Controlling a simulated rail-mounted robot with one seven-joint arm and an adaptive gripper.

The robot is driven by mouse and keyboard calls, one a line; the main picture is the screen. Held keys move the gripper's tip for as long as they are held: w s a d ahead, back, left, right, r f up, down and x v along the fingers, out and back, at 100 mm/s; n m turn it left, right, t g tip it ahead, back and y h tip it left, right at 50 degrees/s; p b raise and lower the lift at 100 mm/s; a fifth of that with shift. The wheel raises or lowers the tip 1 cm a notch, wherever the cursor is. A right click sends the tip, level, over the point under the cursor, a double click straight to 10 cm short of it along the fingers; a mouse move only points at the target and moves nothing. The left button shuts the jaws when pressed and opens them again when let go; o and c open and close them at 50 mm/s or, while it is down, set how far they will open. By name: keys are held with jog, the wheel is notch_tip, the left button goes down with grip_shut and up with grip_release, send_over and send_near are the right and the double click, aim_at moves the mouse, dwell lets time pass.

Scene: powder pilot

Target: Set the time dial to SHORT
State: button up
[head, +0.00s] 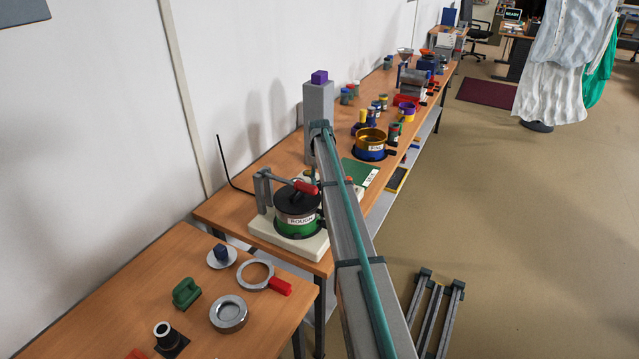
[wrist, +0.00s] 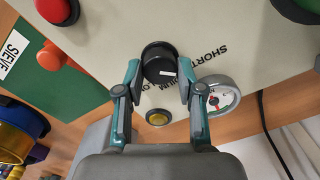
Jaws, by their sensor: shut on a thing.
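The time dial (wrist: 159,60) is a round black knob on a cream panel (wrist: 110,22) in the wrist view. My gripper (wrist: 160,78) has one finger on each side of the dial and is shut on it. A short white mark shows on the right part of the dial's face, toward its lower edge. The word SHORT (wrist: 208,56) is printed to the right of the dial. Other lettering below the dial is partly hidden by my fingers. In the head view the cream machine base (head: 272,236) shows, but I cannot make out the dial or the gripper there.
A round gauge (wrist: 217,97) sits close to my right finger, and a yellow button (wrist: 158,117) lies below the dial. A red button (wrist: 57,10) is at upper left. On the base, a green pot (head: 297,229) stands under a red-handled lever (head: 305,187).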

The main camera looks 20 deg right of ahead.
aim_at(319, 182)
jog(key=shift+n, duration=1.2)
jog(key=o, duration=1.2)
jog(key=shift+c, duration=0.2)
notch_tip(319, 182, up, 12)
